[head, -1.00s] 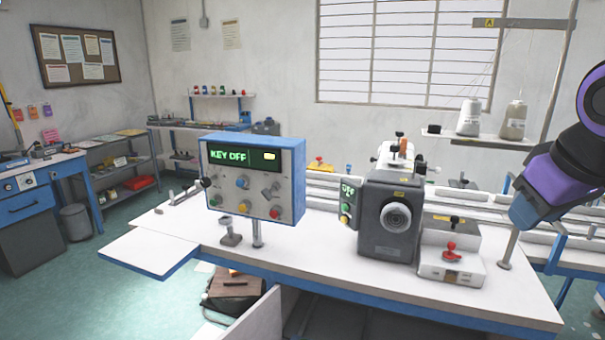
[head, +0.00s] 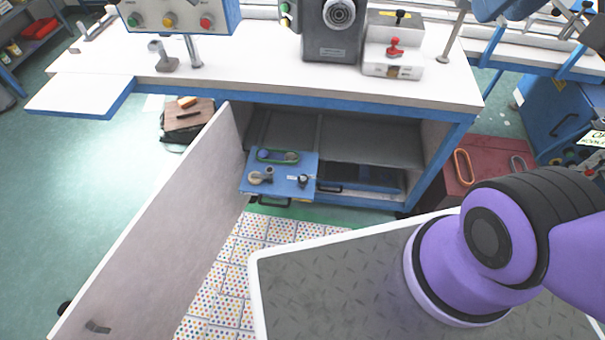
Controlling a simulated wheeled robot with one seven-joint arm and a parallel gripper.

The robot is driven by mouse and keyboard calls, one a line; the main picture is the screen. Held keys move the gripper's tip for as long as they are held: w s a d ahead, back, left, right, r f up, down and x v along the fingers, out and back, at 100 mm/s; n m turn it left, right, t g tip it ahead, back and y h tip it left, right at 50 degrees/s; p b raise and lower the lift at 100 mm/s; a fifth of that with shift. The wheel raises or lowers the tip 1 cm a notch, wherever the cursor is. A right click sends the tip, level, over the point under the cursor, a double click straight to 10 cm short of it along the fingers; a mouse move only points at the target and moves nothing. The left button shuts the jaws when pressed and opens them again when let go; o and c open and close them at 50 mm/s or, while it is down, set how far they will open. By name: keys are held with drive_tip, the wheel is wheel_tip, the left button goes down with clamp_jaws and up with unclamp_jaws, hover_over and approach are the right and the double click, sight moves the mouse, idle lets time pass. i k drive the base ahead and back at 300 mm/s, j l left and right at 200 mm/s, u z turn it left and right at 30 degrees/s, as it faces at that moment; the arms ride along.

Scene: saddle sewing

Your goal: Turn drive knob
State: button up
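No knob is marked as the drive knob, so I cannot tell which one it is. Under the table, a blue pull-out board (head: 290,194) in the open cabinet carries a green-rimmed belt-like part (head: 278,156), a small dark knob-like part (head: 302,181) and a beige round part (head: 262,177). The dark grey machine head (head: 333,40) above has a round silver dial (head: 339,13). The control box (head: 222,14), cut by the top edge, has yellow (head: 169,19) and red (head: 205,23) knobs. My gripper is not in view; only my purple arm shows at right.
The cabinet door (head: 165,235) stands open toward me, left of the board. A white unit with a red knob (head: 395,47) sits on the white table (head: 240,65). A dark red box (head: 488,160) stands right of the cabinet.

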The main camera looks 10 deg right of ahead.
sight(302, 179)
drive_tip(key=l+u, duration=0.15)
drive_tip(key=u, duration=0.25)
drive_tip(key=l+u, duration=0.15)
drive_tip(key=u, duration=0.25)
drive_tip(key=k+l+u, duration=0.1)
drive_tip(key=u, duration=0.3)
drive_tip(key=k+l+u, duration=0.1)
drive_tip(key=u, duration=0.3)
